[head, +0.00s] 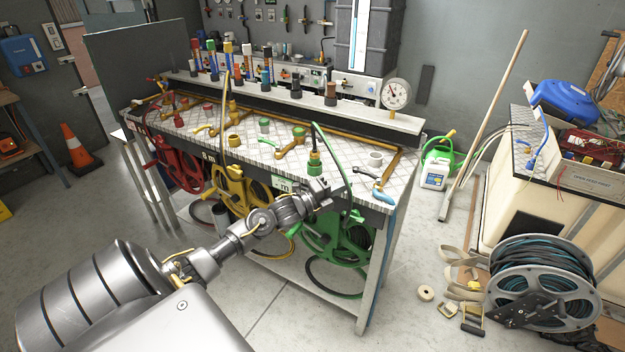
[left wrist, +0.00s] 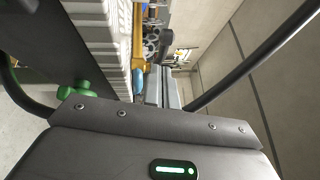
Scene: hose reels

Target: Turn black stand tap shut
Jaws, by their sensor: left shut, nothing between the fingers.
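Several brass taps with coloured levers stand on the metal-topped bench (head: 345,165). I cannot tell for sure which is the black stand tap. A brass pipe with a light blue lever (head: 383,196) is at the bench's right end; a brass piece (left wrist: 138,45) with a light blue part (left wrist: 139,82) shows in the left wrist view. My right gripper is out of view.
Red (head: 178,160), yellow (head: 235,190) and green (head: 340,238) hose reels hang under the bench front. A green hose with a green fitting (head: 315,165) rises close behind my left gripper. A large reel (head: 535,270) stands on the floor at right.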

